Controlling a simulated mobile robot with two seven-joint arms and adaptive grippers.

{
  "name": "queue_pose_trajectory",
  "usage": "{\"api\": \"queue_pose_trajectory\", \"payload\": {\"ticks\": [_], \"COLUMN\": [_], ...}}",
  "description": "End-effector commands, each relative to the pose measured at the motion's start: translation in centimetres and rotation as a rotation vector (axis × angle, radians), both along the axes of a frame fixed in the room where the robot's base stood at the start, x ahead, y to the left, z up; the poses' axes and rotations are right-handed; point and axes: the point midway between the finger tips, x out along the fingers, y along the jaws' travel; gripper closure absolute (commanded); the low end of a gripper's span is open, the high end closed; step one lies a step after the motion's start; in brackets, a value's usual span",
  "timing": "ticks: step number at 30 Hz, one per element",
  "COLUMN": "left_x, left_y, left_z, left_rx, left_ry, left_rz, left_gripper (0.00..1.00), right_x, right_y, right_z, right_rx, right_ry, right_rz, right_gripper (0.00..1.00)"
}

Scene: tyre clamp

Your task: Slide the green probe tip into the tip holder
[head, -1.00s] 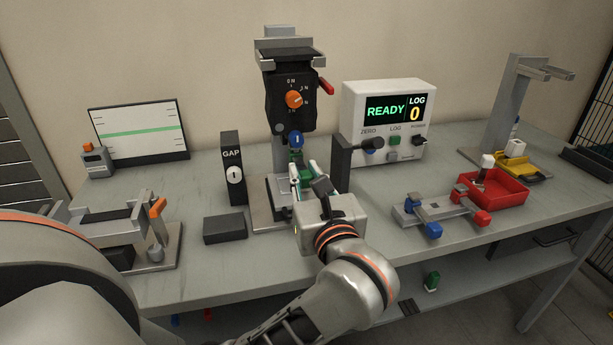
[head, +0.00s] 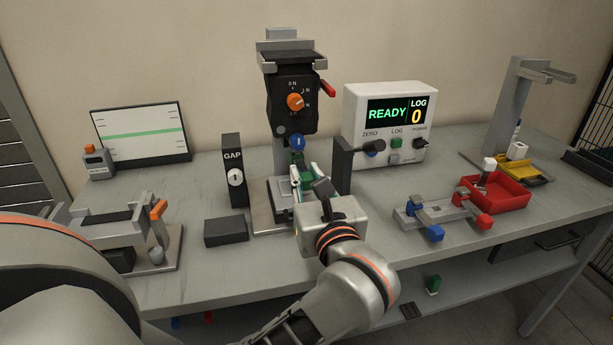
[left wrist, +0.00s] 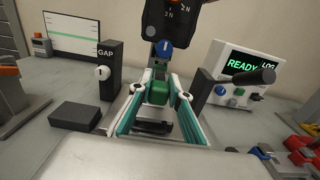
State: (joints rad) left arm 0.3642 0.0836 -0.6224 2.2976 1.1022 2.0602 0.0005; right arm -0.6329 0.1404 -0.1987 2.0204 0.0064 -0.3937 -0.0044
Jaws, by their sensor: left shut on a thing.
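My left gripper (head: 308,182) is shut on the green probe tip (left wrist: 157,93), which shows between its fingers in the left wrist view and as a small green block in the head view (head: 307,179). The tip is in front of the black force gauge (head: 291,103) on its stand, below the blue knob (head: 297,142). The tip holder appears to be the small dark part under this knob (left wrist: 161,66). The fingers and the tip partly hide it, and I cannot tell whether tip and holder touch. My right gripper is not in view.
A black GAP post (head: 233,170) stands left of the stand, with a dark block (head: 226,231) in front. A black-handled post (head: 342,166) is close on the gripper's right. The READY display box (head: 388,120) is behind it. A red tray (head: 500,195) stands at right.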

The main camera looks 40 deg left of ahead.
Motion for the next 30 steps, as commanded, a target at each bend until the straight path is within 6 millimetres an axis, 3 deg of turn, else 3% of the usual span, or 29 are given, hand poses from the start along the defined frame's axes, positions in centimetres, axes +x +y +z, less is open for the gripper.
{"api": "queue_pose_trajectory", "payload": {"ticks": [30], "left_x": [0.42], "left_y": [0.55], "left_z": [-0.01], "left_rx": [0.001], "left_ry": [-0.001], "left_rz": [0.001], "left_gripper": [1.00], "right_x": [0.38], "right_y": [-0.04], "right_z": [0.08], "right_rx": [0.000], "right_ry": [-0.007], "right_rz": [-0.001], "right_gripper": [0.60]}}
